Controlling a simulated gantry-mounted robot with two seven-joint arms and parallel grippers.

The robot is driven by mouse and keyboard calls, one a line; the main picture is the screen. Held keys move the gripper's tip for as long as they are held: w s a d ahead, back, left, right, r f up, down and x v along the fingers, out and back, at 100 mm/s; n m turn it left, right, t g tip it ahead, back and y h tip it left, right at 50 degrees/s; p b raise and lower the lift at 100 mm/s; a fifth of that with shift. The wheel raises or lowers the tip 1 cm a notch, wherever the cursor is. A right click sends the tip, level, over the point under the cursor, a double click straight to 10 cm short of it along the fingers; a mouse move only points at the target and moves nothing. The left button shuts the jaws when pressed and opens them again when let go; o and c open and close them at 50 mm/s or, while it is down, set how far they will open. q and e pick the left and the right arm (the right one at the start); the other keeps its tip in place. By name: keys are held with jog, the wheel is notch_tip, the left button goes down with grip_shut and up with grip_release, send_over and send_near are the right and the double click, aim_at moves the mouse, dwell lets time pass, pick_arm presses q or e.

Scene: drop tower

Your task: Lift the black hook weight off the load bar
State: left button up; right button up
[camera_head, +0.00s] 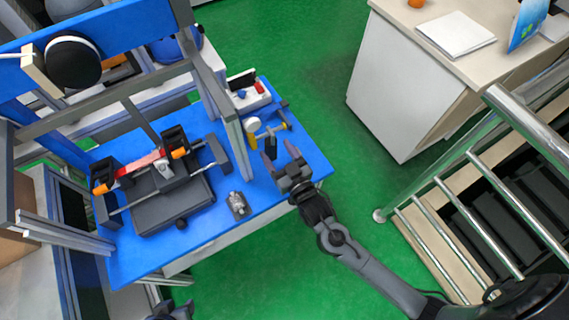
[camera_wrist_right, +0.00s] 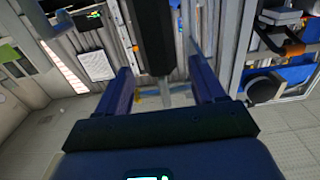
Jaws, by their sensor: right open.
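My right gripper (camera_head: 282,158) is open, with its fingers pointing up-picture over the right edge of the blue bench. In the right wrist view its two fingers (camera_wrist_right: 164,92) are apart. A long black block (camera_wrist_right: 154,38) shows between and beyond them; I cannot tell whether it is the hook weight, and no contact shows. On the bench, a red bar (camera_head: 140,163) with orange ends lies across a dark fixture (camera_head: 172,205); I cannot tell whether it is the load bar. No hook can be made out. Dark parts at the bottom edge may be my left gripper (camera_head: 172,311).
A grey upright frame (camera_head: 236,135) stands on the blue bench (camera_head: 215,238), left of my right gripper. A small metal part (camera_head: 238,205) and a yellow-handled tool (camera_head: 268,132) lie nearby. A black disc (camera_head: 72,60) sits upper left. Metal railings (camera_head: 485,190) stand right. Green floor is clear between.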

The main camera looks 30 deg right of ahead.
aim_at(268, 138)
jog(key=shift+w+a+b, duration=0.15)
jog(key=shift+w+b, duration=0.55)
jog(key=shift+w, duration=2.35)
grip_shut()
jog(key=c, duration=0.6)
grip_release()
grip_shut()
